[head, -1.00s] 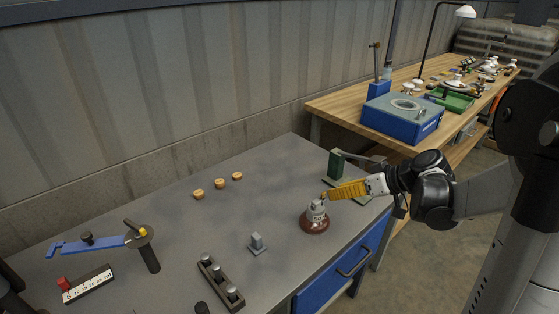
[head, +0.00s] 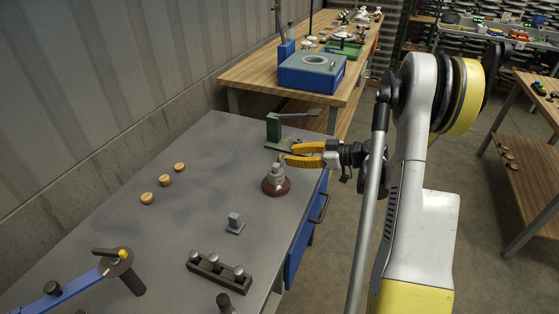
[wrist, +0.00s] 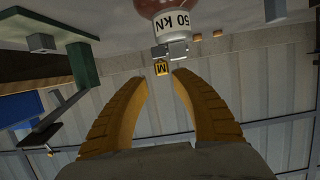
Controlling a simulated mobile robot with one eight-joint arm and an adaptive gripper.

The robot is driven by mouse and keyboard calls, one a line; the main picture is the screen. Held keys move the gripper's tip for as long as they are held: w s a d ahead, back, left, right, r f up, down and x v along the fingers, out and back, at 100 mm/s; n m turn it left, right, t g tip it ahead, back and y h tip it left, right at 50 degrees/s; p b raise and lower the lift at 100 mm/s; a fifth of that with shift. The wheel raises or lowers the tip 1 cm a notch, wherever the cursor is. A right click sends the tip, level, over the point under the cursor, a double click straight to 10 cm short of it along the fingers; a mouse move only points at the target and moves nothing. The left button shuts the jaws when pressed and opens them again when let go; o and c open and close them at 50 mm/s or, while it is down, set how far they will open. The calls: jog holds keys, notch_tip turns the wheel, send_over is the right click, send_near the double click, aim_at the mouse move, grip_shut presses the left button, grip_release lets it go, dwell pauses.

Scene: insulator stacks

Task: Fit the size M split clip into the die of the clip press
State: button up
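A small yellow tag marked M, which I take to be the size M split clip (wrist: 161,68), sits at the metal cap of a brown insulator (wrist: 155,8) marked 50 KN. In the head view the insulator (head: 275,187) stands upright on the grey table, with the clip (head: 281,159) tiny at its top. My gripper (wrist: 161,78) is open, its two yellow fingertips apart and just short of the clip, one on each side. It also shows in the head view (head: 287,154). The green clip press (head: 274,128) with its lever stands behind the gripper; its die cannot be made out.
A grey block (head: 235,224) and a dark rack with metal knobs (head: 219,271) stand nearer. Several wooden knobs (head: 165,180) lie left. A blue lever on a post (head: 75,289) is at front left. The table middle is clear. A wooden bench (head: 247,76) stands behind.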

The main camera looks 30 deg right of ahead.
aim_at(280, 155)
jog(key=b+x, duration=0.2)
jog(key=x, duration=0.3)
jog(key=shift+s+a, duration=0.15)
jog(key=shift+s, duration=0.05)
jog(key=shift+r, duration=0.1)
jog(key=c, duration=0.5)
jog(key=shift+c, duration=0.2)
